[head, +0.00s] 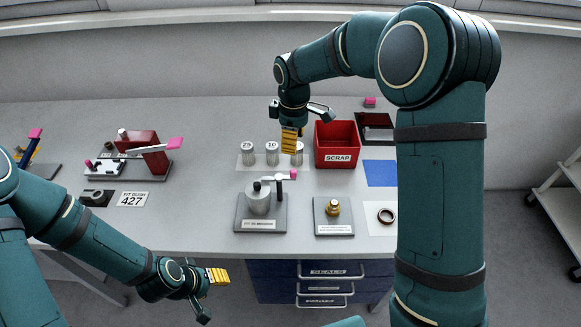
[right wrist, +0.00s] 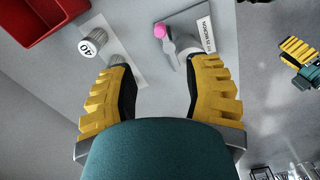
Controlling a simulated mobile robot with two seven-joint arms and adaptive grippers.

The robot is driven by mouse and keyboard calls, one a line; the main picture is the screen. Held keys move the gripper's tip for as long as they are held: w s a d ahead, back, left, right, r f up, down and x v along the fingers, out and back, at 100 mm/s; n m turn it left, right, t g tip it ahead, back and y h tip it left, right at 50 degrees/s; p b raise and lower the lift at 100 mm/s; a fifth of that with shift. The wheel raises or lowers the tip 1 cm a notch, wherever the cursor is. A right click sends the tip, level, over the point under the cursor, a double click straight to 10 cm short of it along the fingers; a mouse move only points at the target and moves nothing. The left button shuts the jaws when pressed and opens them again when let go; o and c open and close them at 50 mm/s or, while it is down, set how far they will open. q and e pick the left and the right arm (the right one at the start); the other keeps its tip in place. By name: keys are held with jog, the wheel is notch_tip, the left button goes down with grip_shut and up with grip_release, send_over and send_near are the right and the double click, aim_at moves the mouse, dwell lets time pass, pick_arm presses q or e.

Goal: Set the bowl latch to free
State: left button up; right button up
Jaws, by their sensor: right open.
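A grey cylindrical bowl fixture (head: 258,201) stands on a dark grey labelled plate at the front middle of the bench. A lever with a pink knob (head: 293,174) sticks out to the right at its top; I take this for the bowl latch. The pink knob also shows in the right wrist view (right wrist: 160,31), beyond the fingertips. My right gripper (head: 290,139) is open and above the bench, behind the fixture and apart from it. The right wrist view shows its spread fingers (right wrist: 160,75). My left gripper (head: 216,277) hangs at the front left; its opening is unclear.
Several numbered grey canisters (head: 247,152) stand behind the fixture, near my right gripper. A red scrap bin (head: 337,160) is at the back right. A brass part (head: 333,207) sits on a plate right of the fixture. A red device with a pink handle (head: 140,150) stands left.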

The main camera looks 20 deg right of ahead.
aim_at(293, 171)
notch_tip(293, 171, down, 13)
jog(key=shift+r, duration=0.1)
dwell(0.3)
grip_shut()
